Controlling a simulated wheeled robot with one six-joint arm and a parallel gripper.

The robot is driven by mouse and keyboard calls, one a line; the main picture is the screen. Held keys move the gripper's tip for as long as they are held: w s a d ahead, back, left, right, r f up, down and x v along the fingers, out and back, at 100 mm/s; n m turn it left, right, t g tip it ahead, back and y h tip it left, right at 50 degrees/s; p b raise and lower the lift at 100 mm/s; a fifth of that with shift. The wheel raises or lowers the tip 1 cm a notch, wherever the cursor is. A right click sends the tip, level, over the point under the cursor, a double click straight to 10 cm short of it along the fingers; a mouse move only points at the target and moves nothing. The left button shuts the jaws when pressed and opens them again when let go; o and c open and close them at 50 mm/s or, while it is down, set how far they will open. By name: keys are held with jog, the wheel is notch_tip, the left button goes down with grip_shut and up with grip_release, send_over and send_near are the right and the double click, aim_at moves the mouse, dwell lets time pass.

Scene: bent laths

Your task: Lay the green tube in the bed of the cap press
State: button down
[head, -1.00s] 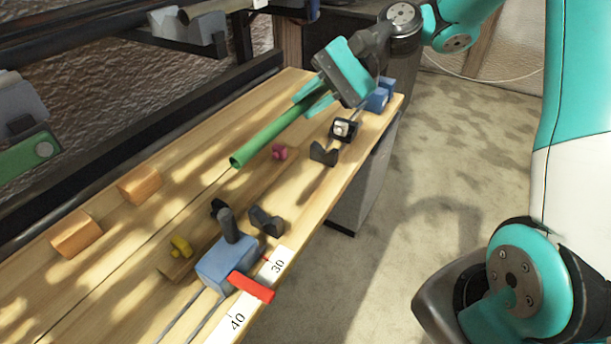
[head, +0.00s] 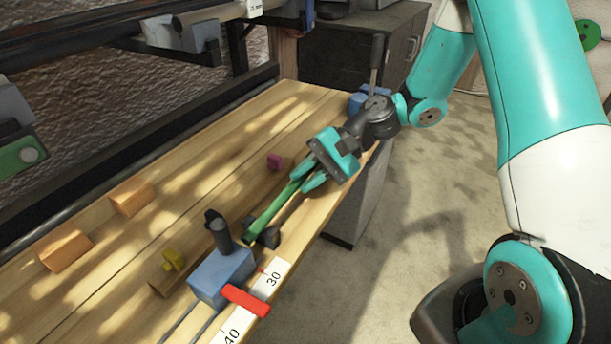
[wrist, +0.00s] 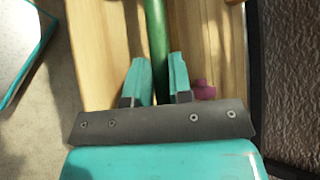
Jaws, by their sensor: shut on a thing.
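My gripper (head: 304,177) is shut on the green tube (head: 270,214), near the tube's far end. In the wrist view the tube (wrist: 157,40) runs straight out between the two teal fingers. The tube slants over the right part of the bench. Its free end is at a dark notched block (head: 268,238), which it partly covers; I cannot tell whether it touches. The cap press shows as a blue block (head: 220,274) with a dark upright knob and a red bar (head: 246,301), just past the tube's free end. Farther parts of the bed are hidden behind my gripper.
A pink piece (head: 274,161) lies left of my gripper, and a yellow piece (head: 173,260) left of the blue block. Two orange wood blocks (head: 131,197) (head: 64,249) lie at the left. A number strip (head: 270,279) runs along the bench's right edge.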

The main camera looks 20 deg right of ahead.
jog(key=shift+f, duration=0.15)
jog(key=c, duration=1)
grip_release()
